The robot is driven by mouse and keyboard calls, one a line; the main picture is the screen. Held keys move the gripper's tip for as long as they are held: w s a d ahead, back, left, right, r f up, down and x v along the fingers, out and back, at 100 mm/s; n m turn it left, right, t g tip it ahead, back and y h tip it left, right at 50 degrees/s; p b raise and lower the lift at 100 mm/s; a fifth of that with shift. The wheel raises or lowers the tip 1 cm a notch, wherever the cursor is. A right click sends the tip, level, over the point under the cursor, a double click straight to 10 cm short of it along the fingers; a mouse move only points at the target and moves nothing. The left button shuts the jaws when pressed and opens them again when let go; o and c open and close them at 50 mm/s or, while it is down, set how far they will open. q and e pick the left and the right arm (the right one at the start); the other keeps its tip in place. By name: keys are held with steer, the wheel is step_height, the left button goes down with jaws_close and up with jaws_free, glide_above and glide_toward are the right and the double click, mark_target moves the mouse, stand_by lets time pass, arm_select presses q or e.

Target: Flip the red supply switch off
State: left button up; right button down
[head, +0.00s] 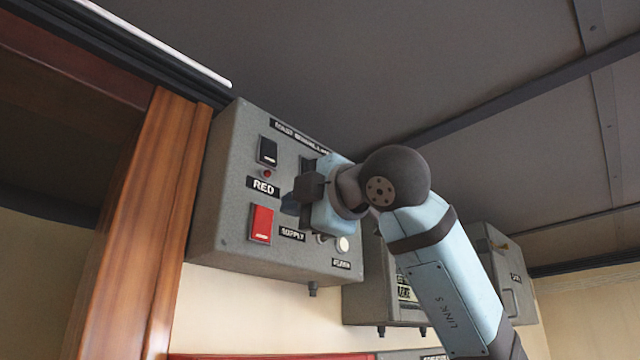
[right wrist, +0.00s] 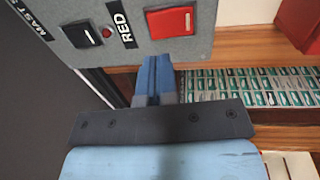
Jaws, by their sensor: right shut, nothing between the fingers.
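The grey switch box (head: 225,175) hangs on the wall, with a "RED" label (head: 263,187) and a "SUPPLY" label (head: 292,235). A red rocker switch (head: 261,223) sits below the "RED" label and left of the "SUPPLY" label. It also shows in the right wrist view (right wrist: 170,22). Its on or off position is unclear to me. My right gripper (head: 289,204) is shut and empty, in front of the box and right of the red rocker in the head view. In the right wrist view its blue fingertips (right wrist: 153,60) lie just below the rocker; contact is unclear.
A black rocker (head: 268,151) and a small red lamp (head: 266,173) sit above the "RED" label. My right arm hides part of the box. A pale round knob (head: 342,244) shows at lower right. A wooden post (head: 165,220) stands close at left.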

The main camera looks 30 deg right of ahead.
mark_target(264, 215)
steer(key=p+x, duration=0.2)
steer(key=x, duration=0.3)
steer(key=shift+w+r, duration=0.15)
steer(key=shift+w+a, duration=0.2)
steer(key=shift+w, duration=0.15)
steer(key=shift+w, duration=0.15)
steer(key=shift+g, duration=0.3)
steer(key=shift+d, duration=0.15)
